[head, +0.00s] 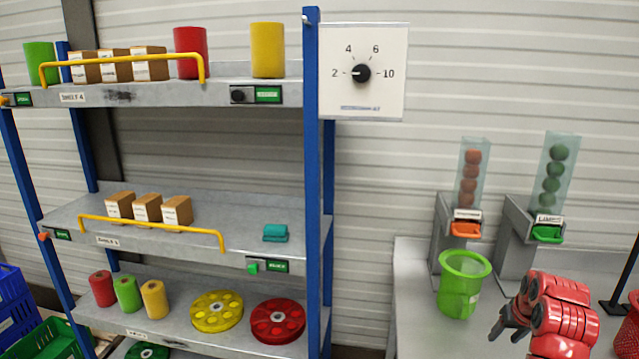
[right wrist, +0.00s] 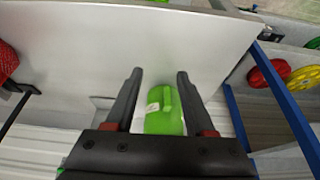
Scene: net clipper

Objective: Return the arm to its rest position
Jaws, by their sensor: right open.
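My right arm with its red links reaches in from the lower right of the head view. Its dark right gripper (head: 507,322) is just right of and in front of the green bucket (head: 460,285), apart from it in that view. In the right wrist view the two black fingers of the gripper (right wrist: 160,88) are spread open with nothing between the tips. The green bucket (right wrist: 164,112) shows beyond and between the fingers there. My left gripper is not in view.
A grey table (head: 415,310) holds the bucket and two dispensers, with red balls (head: 471,178) and green balls (head: 553,177). A blue-posted shelf rack (head: 312,180) stands to the left. A red basket (head: 632,325) is at the right edge, beside a dark stand (head: 624,280).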

